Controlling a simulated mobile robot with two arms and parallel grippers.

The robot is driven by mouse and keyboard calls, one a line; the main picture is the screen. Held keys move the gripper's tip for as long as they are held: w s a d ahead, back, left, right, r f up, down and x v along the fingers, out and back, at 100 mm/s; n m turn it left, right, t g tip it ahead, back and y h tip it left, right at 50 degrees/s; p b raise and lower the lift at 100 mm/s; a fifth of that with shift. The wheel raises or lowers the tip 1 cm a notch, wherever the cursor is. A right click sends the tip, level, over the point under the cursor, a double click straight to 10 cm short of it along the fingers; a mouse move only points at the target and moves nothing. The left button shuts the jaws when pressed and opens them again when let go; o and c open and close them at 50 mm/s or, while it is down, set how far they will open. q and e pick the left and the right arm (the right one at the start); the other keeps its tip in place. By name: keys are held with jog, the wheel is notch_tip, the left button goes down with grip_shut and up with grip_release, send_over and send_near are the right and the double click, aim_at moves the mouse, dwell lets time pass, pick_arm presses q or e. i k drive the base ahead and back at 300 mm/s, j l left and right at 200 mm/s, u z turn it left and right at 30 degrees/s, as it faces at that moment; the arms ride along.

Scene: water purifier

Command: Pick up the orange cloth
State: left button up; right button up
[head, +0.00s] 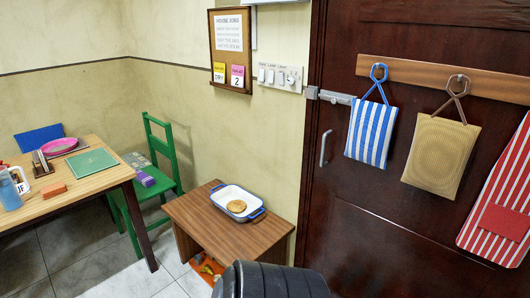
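A small flat orange-brown item (54,190) lies on the wooden table at the left, near its front edge. It may be the folded orange cloth, but it is too small to tell. Orange and red items (209,268) also show on the low shelf of the small side table, partly hidden under its top. Neither of my grippers is in view.
The wooden table (110,178) also bears a green board (91,162), a pink dish and a blue bottle (8,190). A green chair (165,165) stands beside it. The side table (192,215) holds a white dish (222,195). A dark ridged object (270,280) stands in front.

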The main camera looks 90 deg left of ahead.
aim_at(53, 190)
jog(key=u, duration=2.5)
